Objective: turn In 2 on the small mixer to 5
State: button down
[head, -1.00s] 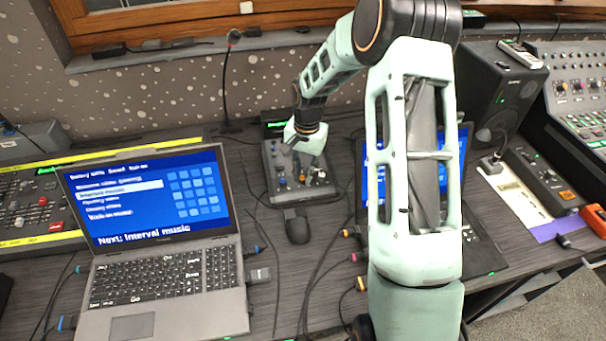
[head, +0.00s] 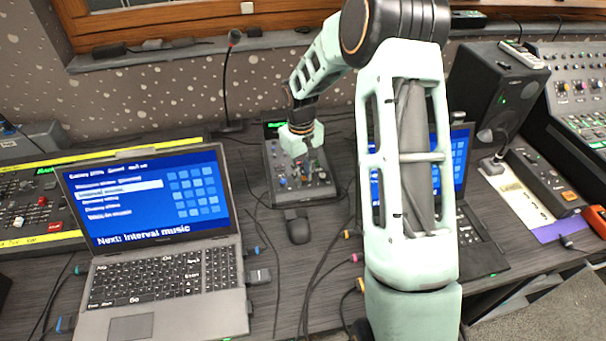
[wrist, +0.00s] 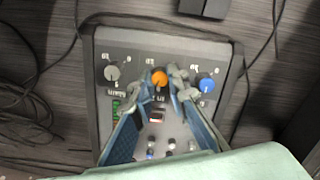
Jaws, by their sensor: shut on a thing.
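The small mixer (head: 328,192) lies flat on the desk in the head view, between the left laptop and my arm. In the wrist view its panel (wrist: 102,50) fills the middle, with a grey knob (wrist: 112,73) at left, an orange knob (wrist: 160,78) in the middle and a blue knob (wrist: 206,83) at right. My gripper (wrist: 163,85) is over the panel, its two fingers on either side of the orange knob and shut on it. The labels are too blurred to read surely, so I cannot tell which knob is In 2 or its setting.
The open laptop (head: 165,275) stands to the left of the mixer. A black box (head: 297,226) sits at its near edge. A gooseneck microphone (head: 226,85) rises behind. Cables (head: 325,255) run over the desk, and another laptop (head: 470,228) is behind my arm.

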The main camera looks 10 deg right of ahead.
jog(key=shift+n, duration=2.2)
jog(key=c, duration=1.9)
grip_release()
jog(key=shift+r, duration=0.1)
jog(key=r, duration=1.1)
jog(key=shift+s+a+r, duration=0.35)
jog(key=shift+a+r, duration=0.05)
